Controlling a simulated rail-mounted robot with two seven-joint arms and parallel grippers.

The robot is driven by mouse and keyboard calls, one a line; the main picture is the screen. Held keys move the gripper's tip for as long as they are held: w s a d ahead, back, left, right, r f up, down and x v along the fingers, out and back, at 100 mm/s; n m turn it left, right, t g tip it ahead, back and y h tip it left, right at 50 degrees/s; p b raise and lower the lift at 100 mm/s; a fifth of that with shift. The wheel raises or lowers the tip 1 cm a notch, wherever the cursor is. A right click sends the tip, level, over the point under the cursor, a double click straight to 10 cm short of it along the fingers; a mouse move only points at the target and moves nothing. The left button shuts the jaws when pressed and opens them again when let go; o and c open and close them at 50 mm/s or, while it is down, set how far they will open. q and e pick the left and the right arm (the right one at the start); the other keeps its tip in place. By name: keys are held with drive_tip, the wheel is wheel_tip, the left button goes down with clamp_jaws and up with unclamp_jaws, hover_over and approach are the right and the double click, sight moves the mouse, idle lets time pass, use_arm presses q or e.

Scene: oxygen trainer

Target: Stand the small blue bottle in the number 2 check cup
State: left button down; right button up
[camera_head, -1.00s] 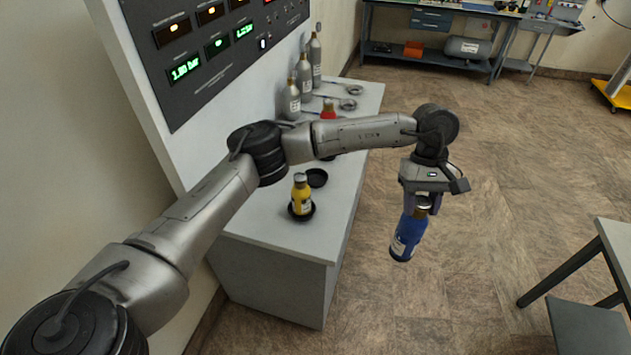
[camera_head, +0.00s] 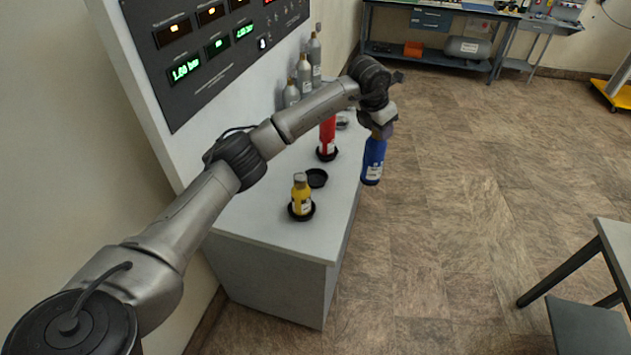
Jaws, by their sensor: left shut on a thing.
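My left gripper (camera_head: 379,132) is shut on the small blue bottle (camera_head: 373,161) near its top. The bottle hangs almost upright, just off the right edge of the grey bench. An empty black check cup (camera_head: 316,178) sits on the bench, left of the bottle. It stands between a cup (camera_head: 301,213) holding a yellow bottle (camera_head: 301,196) and a cup (camera_head: 326,156) holding a red bottle (camera_head: 327,137). I cannot read any cup numbers. My right gripper is not in view.
The grey bench (camera_head: 265,237) stands against a panel (camera_head: 215,50) with lit displays. Grey cylinders (camera_head: 304,75) stand at its far end, partly behind my left arm. A table (camera_head: 617,245) is at the right. The floor between is clear.

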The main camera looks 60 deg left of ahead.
use_arm(q)
drive_tip(key=s+a+n+g+y, duration=0.1)
drive_tip(key=a+n+y, duration=0.2)
drive_tip(key=a+n, duration=0.55)
drive_tip(key=s+a+f+b, duration=0.1)
drive_tip(key=s+a+f, duration=0.5)
drive_tip(key=a+f, duration=0.4)
drive_tip(key=shift+s+f+m, duration=0.35)
drive_tip(key=shift+f, duration=0.35)
drive_tip(key=shift+f+b, duration=0.1)
drive_tip(key=shift+b, duration=0.2)
drive_tip(key=c, duration=0.6)
unclamp_jaws()
drive_tip(key=shift+c, duration=0.2)
